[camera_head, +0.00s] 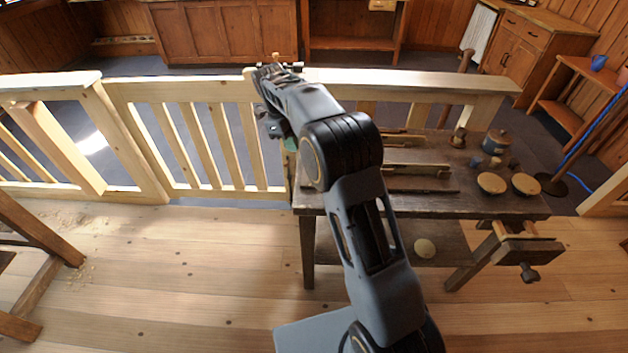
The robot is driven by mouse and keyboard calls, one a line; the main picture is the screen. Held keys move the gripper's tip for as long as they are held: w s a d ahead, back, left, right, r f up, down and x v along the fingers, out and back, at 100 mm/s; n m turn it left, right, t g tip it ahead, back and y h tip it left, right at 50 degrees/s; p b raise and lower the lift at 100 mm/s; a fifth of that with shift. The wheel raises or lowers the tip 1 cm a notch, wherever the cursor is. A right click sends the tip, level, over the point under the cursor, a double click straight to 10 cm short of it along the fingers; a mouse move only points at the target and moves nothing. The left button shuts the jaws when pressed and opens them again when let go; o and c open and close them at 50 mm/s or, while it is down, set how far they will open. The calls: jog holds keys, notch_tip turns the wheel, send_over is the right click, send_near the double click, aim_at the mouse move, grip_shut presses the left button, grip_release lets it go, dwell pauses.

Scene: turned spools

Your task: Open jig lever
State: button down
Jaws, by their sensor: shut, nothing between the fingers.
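My arm reaches forward from the lower middle, and my gripper (272,127) is at its far end, at the left end of the dark workbench (470,205), by the pale railing. It is small and partly hidden by my arm; it is shut and empty. Long wooden pieces that look like a jig (418,170) lie on the bench, right of my arm. I cannot pick out the lever; my arm hides the bench's left part. A bit of green (291,144) shows just beside my gripper.
The railing (400,82) runs behind the bench. Round wooden discs (491,183), a lidded pot (496,141) and turned spools (458,137) stand on the bench's right. A vise (529,272) juts from its front right. The plank floor at left is mostly clear.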

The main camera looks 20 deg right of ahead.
jog(key=shift+f, duration=0.1)
dwell(0.3)
jog(key=b+x, duration=0.1)
jog(key=x, duration=0.9)
jog(key=shift+d+f, duration=0.1)
jog(key=shift+s+d, duration=0.8)
jog(key=shift+s, duration=0.05)
jog(key=shift+s+d+f, duration=0.2)
jog(key=shift+s+d, duration=0.25)
jog(key=shift+d, duration=0.05)
jog(key=shift+s, duration=0.15)
